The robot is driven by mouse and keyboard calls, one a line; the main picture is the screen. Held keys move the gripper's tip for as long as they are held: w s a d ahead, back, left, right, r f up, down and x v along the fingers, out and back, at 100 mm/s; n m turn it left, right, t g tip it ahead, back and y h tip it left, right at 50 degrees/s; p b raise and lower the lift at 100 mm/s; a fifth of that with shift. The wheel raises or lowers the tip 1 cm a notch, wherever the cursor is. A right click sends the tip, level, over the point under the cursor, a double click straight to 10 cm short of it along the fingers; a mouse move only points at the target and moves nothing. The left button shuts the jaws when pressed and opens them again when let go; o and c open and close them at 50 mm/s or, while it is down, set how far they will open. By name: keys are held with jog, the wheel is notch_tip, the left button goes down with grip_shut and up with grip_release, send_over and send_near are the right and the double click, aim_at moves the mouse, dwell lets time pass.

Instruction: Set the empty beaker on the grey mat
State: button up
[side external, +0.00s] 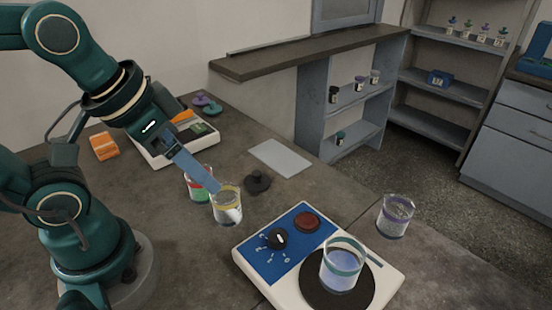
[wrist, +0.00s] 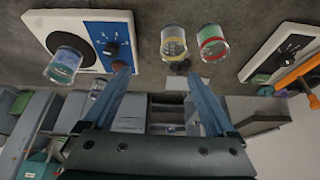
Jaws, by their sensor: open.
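The grey mat (side external: 280,158) lies flat and bare on the bench, behind the beakers. A yellow-banded beaker (side external: 227,207) and a red-banded beaker with green contents (side external: 197,187) stand close together below my gripper (side external: 209,184). A purple-banded beaker (side external: 396,217) stands alone at the right and looks clear; I cannot tell for sure which beaker is empty. A teal-banded beaker with blue liquid (side external: 342,268) stands on the hotplate. My gripper is open, with nothing between its fingers in the wrist view (wrist: 157,76); the yellow-banded beaker (wrist: 173,43) shows beyond them.
The white hotplate with blue panel (side external: 265,258) fills the front centre. A dark round lid-like piece (side external: 257,182) lies between beakers and mat. A white device (side external: 165,152) and an orange block (side external: 104,146) stand at the back left. Bare bench surrounds the mat.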

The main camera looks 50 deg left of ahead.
jog(key=shift+o, duration=0.5)
jog(key=shift+s+d, duration=0.1)
jog(key=shift+s, duration=0.1)
